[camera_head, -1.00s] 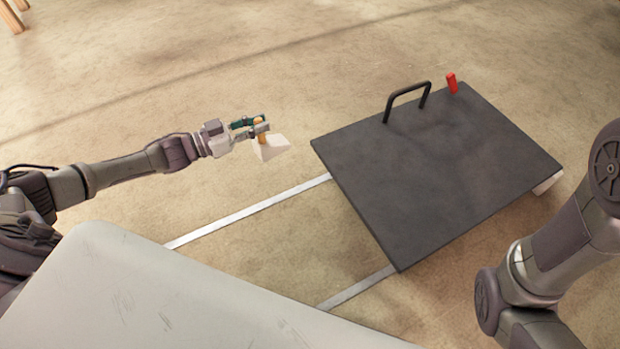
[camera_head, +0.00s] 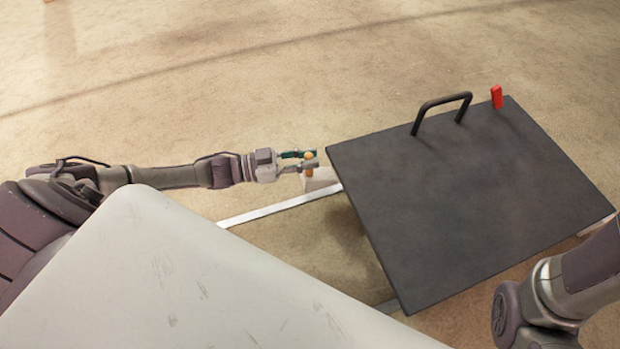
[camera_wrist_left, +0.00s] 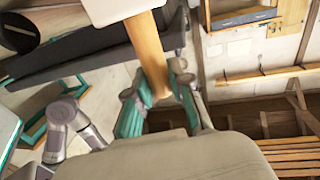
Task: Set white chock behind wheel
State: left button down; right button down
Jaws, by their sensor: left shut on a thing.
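My left gripper (camera_head: 309,163) is shut on the tan wooden handle (camera_wrist_left: 148,50) of the white chock (camera_head: 322,181). The chock is at the left corner of the dark cart deck (camera_head: 470,190), just above or on the floor; I cannot tell which. Its pale block also shows at the top of the left wrist view (camera_wrist_left: 118,8). The deck hides the wheels in the head view. A dark round shape (camera_wrist_left: 18,32) at the upper left of the left wrist view may be a wheel. My right gripper is not in view; its arm shows at lower right.
A black handle (camera_head: 441,106) and a red peg (camera_head: 497,97) stand at the deck's far edge. Pale strips (camera_head: 280,207) lie on the floor, running towards the cart. My light body panel fills the lower left. The floor beyond the gripper is clear.

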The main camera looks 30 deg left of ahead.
aim_at(309, 177)
pick_arm(q)
jog(key=shift+s+d+f, duration=0.35)
jog(key=shift+d+f, duration=0.05)
jog(key=shift+d, duration=0.15)
notch_tip(309, 177, down, 4)
jog(key=b, duration=0.4)
jog(key=shift+r, duration=0.1)
jog(key=shift+f, duration=0.2)
jog(key=c, duration=1)
grip_release()
jog(key=shift+c, duration=0.2)
